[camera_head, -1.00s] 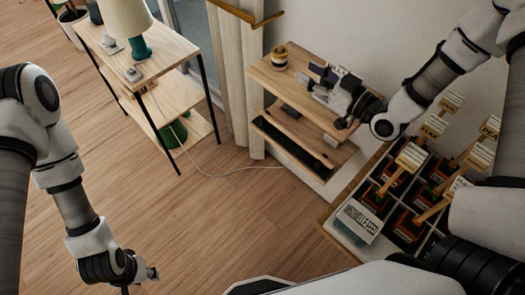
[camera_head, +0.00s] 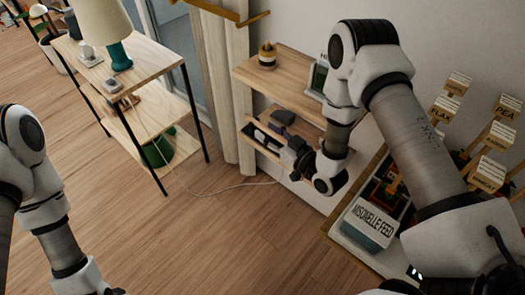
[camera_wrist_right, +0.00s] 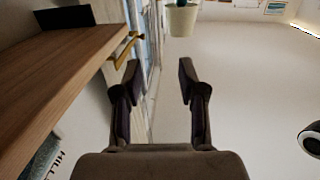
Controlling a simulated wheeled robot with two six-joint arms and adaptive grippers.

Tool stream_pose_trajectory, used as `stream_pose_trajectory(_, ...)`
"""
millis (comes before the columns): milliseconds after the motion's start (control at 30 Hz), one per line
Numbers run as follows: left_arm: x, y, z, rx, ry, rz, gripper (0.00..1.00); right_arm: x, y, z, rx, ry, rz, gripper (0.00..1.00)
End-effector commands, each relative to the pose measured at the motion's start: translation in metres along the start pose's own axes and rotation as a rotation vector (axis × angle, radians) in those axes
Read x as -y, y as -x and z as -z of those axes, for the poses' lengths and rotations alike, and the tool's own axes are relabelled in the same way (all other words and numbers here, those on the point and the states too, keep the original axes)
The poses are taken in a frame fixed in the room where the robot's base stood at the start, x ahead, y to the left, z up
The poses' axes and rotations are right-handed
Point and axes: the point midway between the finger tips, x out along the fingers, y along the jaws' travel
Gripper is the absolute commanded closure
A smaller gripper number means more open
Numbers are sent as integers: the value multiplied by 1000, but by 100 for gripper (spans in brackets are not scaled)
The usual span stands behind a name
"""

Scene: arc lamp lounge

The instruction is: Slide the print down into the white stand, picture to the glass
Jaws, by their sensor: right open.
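The print (camera_head: 318,78), grey-green with a pale edge and lettering beginning "HI", stands upright on the top board of the wall shelf. My right arm hides its right part. A lettered corner of it (camera_wrist_right: 45,158) shows at lower left in the right wrist view. I cannot make out the white stand apart from the print's pale edge, nor how the two sit together. My right gripper (camera_head: 272,128) is in front of the shelf's lower boards, apart from the print. Its fingers are open and empty in the right wrist view (camera_wrist_right: 157,78). My left gripper is below the picture's edge.
The wall shelf (camera_head: 262,82) carries a striped pot (camera_head: 267,55) on its top board. A crate with several signs and a "Miscivelle Feed" box (camera_head: 368,225) is at lower right. A side table (camera_head: 150,52) with a lamp stands left. Floor between is clear, except a thin white cable.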

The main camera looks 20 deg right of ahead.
Motion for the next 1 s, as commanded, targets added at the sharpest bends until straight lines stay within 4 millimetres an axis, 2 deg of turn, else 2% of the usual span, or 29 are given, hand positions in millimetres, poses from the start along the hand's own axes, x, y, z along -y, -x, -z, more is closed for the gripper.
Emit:
stream_pose_trajectory(33, 0, -14, 0, 0, 0, 0, 60, 4, -4, -19, 0, 1, -12, 59)
stream_pose_trajectory(100, 0, -22, 0, 0, 0, 0, 60, 8, -7, -33, -1, 0, -37, 59)
stream_pose_trajectory(267, 0, -37, 0, 0, 0, 0, 60, 9, -17, -53, -7, 3, -123, 59)
stream_pose_trajectory(1000, 0, -38, 0, 0, 0, 0, 60, 8, -18, -54, -11, 2, -158, 59)
